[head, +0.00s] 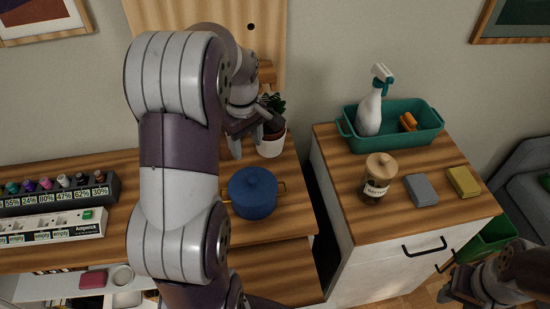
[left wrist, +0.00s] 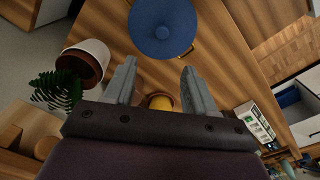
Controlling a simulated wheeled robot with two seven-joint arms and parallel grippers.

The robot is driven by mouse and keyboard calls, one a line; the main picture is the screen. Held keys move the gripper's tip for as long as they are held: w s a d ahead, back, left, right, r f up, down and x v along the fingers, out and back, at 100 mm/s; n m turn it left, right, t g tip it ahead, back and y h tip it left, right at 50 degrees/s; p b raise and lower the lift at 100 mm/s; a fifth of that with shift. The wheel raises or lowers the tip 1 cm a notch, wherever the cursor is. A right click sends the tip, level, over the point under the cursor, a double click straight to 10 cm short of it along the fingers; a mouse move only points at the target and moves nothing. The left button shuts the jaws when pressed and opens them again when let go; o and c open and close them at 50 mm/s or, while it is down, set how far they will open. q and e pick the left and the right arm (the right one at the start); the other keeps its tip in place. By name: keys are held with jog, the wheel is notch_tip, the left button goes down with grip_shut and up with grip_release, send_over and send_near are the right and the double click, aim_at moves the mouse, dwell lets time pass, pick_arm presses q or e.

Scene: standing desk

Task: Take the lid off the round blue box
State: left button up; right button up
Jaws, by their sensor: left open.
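The round blue box (head: 253,193) stands on the wooden desk right of my left arm, with brass-coloured side handles. Its blue lid (head: 252,182), with a small knob on top, sits on it. The box also shows at the top of the left wrist view (left wrist: 163,27), partly cut off. My left gripper (head: 249,148) is open and empty, behind and above the box, apart from it. Its two fingers also show in the left wrist view (left wrist: 158,68), pointing toward the box. My right gripper (head: 458,291) is at the bottom right, its fingers unclear.
A potted plant (head: 271,140) stands close beside my left gripper. A power strip (head: 50,227) and small bottles are at the left. On the separate right cabinet are a jar (head: 377,180), a grey block (head: 421,190), a yellow block (head: 463,182) and a teal tray (head: 425,135).

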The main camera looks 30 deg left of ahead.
aim_at(252, 179)
pick_arm(q)
jog(key=shift+n, duration=0.9)
jog(key=f, duration=1.1)
jog(key=shift+s+d+f+p, duration=0.1)
jog(key=shift+d+f+p, duration=0.05)
jog(key=shift+d+p, duration=0.25)
jog(key=shift+a+f, duration=0.1)
jog(key=shift+f, duration=0.35)
grip_shut()
